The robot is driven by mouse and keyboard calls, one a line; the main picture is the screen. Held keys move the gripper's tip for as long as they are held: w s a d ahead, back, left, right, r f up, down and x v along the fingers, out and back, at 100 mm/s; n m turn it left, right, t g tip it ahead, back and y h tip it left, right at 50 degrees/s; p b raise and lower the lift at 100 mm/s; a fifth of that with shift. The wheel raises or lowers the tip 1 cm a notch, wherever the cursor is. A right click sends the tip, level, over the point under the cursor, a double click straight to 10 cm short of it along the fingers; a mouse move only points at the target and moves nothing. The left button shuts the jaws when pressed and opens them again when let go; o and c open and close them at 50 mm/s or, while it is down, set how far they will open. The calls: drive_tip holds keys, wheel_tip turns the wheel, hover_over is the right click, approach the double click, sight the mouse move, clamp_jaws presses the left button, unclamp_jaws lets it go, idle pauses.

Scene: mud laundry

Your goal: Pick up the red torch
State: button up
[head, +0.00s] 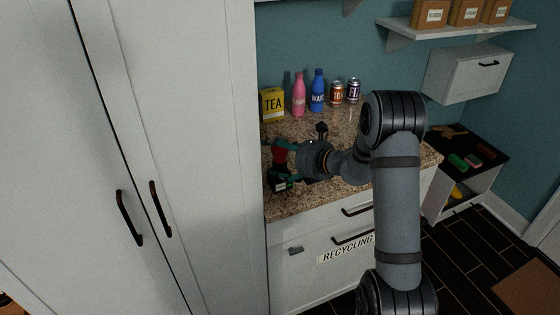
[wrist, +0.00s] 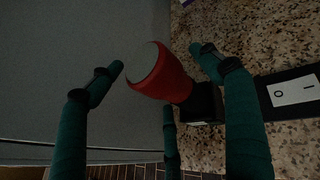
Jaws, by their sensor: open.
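The red torch (wrist: 168,78) has a red flared head with a pale round end and a black body (wrist: 205,102). In the wrist view it lies over the edge of the speckled counter, between the spread teal fingers of my gripper (wrist: 158,62). Gaps show between the fingertips and the torch's sides. A third finger is below it, and I cannot tell whether it touches. In the head view a bit of red torch (head: 279,153) shows at my gripper (head: 281,163), mostly hidden by fingers and wrist. My gripper is open.
A black plate with a white O/I label (wrist: 293,90) lies beside the torch. A tea box (head: 272,104), pink bottle (head: 298,95), blue bottle (head: 317,91) and two cans (head: 337,93) stand behind. A tall white cabinet (head: 190,130) closes the left side.

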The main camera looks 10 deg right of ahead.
drive_tip(key=shift+c, duration=1.2)
drive_tip(key=c, duration=1.1)
